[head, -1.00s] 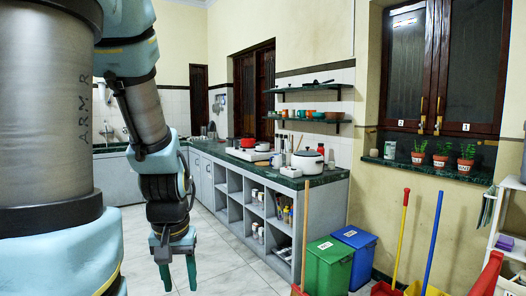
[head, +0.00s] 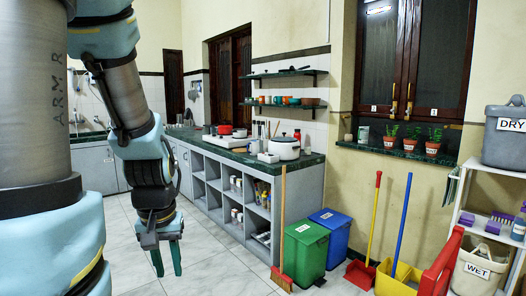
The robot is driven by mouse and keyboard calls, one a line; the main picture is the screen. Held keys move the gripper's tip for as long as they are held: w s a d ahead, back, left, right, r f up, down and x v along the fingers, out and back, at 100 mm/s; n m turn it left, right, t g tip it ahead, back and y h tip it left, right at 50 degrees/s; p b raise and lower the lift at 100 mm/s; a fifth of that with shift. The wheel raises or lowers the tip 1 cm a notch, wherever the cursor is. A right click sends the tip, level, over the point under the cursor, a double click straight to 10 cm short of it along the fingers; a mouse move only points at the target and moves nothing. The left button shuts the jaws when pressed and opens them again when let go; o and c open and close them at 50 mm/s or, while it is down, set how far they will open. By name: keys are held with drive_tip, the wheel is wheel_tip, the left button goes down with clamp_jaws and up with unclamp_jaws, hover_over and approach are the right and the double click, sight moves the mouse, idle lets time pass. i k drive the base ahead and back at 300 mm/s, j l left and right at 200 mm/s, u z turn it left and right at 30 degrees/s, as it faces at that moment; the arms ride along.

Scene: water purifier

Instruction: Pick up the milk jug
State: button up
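I cannot pick out a milk jug in the head view; it may be hidden or too small to tell. My gripper (head: 167,264) hangs down at the lower left, over the tiled floor. Its two fingers are apart with nothing between them. The counter (head: 222,148) stands beyond and to the right of it. On the counter are a white pot (head: 285,149) with a lid, a red pot (head: 225,129) and small items too small to name surely.
Open shelves under the counter hold small items. A broom (head: 282,230), a green bin (head: 306,247), a blue bin (head: 333,232) and a yellow bucket (head: 397,281) stand along the right. A white rack (head: 487,225) is at the far right. Floor (head: 215,265) between is clear.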

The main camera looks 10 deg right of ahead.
sight(254, 148)
drive_tip(key=i, duration=1.5)
drive_tip(key=i+z, duration=0.1)
drive_tip(key=i, duration=1.35)
drive_tip(key=i+j, duration=0.15)
drive_tip(key=i, duration=1.35)
